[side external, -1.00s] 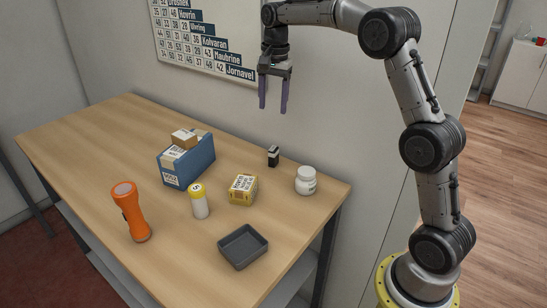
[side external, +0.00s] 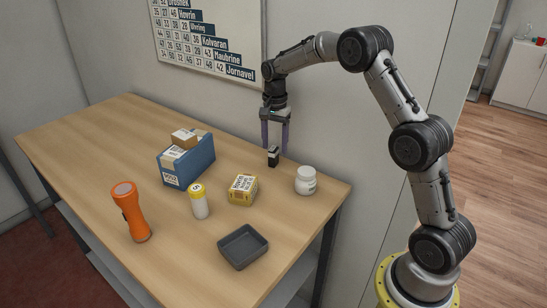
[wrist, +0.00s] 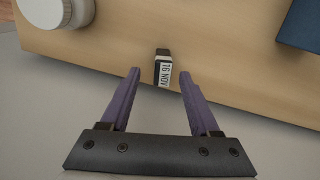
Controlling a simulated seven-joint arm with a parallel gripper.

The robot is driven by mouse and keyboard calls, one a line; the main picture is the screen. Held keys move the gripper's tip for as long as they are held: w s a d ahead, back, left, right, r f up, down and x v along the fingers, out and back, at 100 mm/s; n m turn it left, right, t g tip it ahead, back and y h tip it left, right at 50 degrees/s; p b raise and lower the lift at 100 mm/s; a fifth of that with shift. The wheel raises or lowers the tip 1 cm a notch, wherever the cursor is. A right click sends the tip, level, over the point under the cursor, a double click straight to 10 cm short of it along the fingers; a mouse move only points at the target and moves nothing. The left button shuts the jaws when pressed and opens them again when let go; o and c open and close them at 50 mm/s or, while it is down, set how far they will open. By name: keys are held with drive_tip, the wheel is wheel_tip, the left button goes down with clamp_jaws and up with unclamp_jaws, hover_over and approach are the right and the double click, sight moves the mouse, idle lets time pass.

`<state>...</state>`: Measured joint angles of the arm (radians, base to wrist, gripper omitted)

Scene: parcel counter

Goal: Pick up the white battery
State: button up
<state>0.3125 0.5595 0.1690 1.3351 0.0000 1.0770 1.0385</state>
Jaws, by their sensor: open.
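A small black block (side external: 274,156) with a white label stands near the back edge of the table. In the wrist view its label (wrist: 165,72) reads "16 NOV". My gripper (side external: 275,147) is open and empty, pointing down, with its purple fingers around or just above this block; the exact height is hard to tell. In the wrist view the block shows between and beyond the fingertips. A white cylinder with a yellow top (side external: 200,202) stands upright mid-table, well away from my gripper. I cannot tell for certain which of these is the white battery.
A white jar (side external: 306,182) stands right of the block. A yellow box (side external: 242,190), an empty dark tray (side external: 243,260) and an orange flashlight (side external: 131,212) are nearer the front. The wall is close behind.

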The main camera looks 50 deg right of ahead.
sight(274, 148)
drive_tip(key=shift+w+a+f, duration=0.1)
drive_tip(key=shift+w+f, duration=0.05)
drive_tip(key=shift+f, duration=1.75)
drive_tip(key=shift+r, duration=0.1)
clamp_jaws()
